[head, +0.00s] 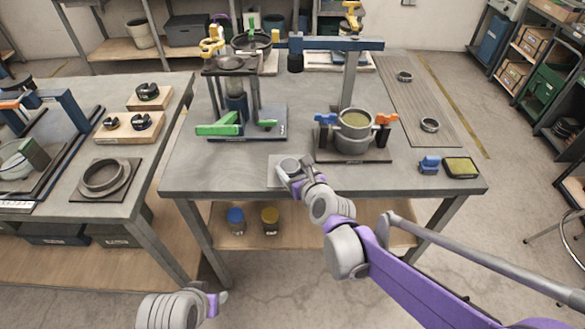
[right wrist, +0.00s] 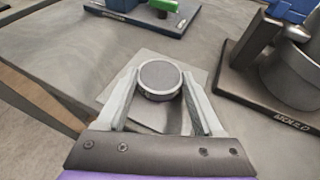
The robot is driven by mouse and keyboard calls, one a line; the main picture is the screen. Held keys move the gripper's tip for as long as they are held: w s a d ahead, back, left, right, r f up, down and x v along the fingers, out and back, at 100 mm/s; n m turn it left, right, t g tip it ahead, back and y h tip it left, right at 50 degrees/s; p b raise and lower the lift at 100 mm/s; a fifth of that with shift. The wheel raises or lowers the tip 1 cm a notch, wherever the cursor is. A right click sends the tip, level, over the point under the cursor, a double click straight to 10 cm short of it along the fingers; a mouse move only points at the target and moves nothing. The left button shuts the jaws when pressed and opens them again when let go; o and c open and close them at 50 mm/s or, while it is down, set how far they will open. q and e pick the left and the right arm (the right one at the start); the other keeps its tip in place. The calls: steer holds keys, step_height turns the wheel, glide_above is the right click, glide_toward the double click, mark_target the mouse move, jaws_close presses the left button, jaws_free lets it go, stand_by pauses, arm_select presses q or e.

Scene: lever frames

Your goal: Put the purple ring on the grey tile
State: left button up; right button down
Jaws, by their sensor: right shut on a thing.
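My right gripper (head: 293,168) is shut on a small round piece (head: 289,164) at the front of the middle table. In the right wrist view the piece (right wrist: 160,76) has a flat grey top and a darker, faintly purple side between the fingertips (right wrist: 159,88). I see no other purple ring, but its colour is hard to tell. The light grey square tile (head: 274,178) lies beneath it and also shows in the right wrist view (right wrist: 154,116). I cannot tell whether the piece touches the tile. My left gripper (head: 217,302) is low at the bottom, its fingers unclear.
A stand with a grey pot (head: 355,136) is right of the tile, and a blue-based green-lever frame (head: 240,125) is behind it. The table front left is clear.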

jaws_free()
steer(key=shift+s+r, duration=0.15)
steer(key=shift+r, duration=0.1)
steer(key=p+v, duration=0.2)
steer(key=v, duration=0.9)
steer(key=shift+s+d+r, duration=0.15)
steer(key=shift+s, duration=0.15)
